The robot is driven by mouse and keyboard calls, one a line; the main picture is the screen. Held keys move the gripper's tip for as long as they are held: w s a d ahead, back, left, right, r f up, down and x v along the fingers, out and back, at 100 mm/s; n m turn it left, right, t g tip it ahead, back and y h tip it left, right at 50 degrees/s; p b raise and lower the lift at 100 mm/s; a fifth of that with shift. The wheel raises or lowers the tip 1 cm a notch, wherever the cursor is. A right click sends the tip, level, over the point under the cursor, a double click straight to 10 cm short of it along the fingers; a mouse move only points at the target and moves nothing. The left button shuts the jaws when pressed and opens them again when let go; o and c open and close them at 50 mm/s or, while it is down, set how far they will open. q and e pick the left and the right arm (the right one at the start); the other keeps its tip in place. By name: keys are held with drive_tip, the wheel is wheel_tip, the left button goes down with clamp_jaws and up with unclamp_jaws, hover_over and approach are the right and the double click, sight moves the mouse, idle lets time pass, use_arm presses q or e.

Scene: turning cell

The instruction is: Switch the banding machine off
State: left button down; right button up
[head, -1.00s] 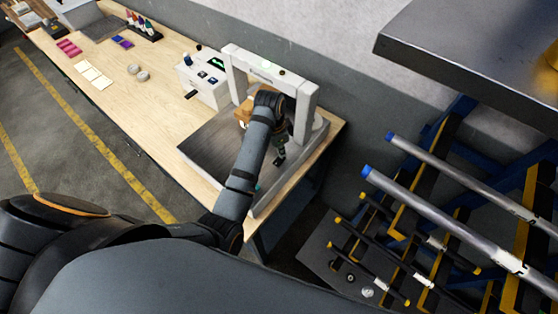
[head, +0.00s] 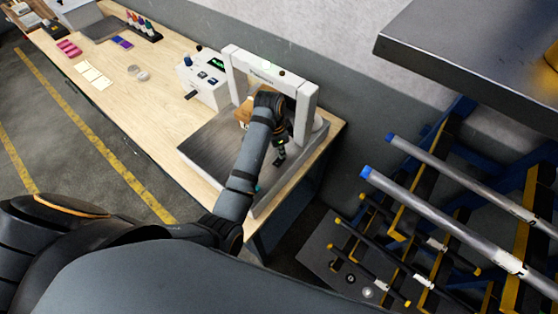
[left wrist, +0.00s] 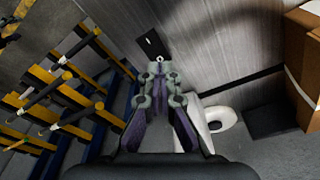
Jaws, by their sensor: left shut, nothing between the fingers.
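The banding machine is a pale grey arch (head: 262,72) standing over a dark metal bed (head: 205,150) at the bench's right end. My left gripper (head: 280,155) is beside the arch's right leg, shut and empty. In the left wrist view its closed fingertips (left wrist: 158,75) are in front of a small dark plate (left wrist: 150,44) with a pale ring; I cannot tell whether this is a switch. My right gripper is out of view.
A cardboard box (head: 243,112) sits under the arch, partly behind my arm; a box (left wrist: 300,60) shows in the left wrist view. A white control box (head: 203,82) stands left of the arch. A rack with metal bars (head: 440,220) stands at the right.

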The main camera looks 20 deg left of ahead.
use_arm(q)
drive_tip(key=shift+f, duration=0.95)
idle(0.6)
drive_tip(key=shift+r+p, duration=0.45)
drive_tip(key=shift+r, duration=3.05)
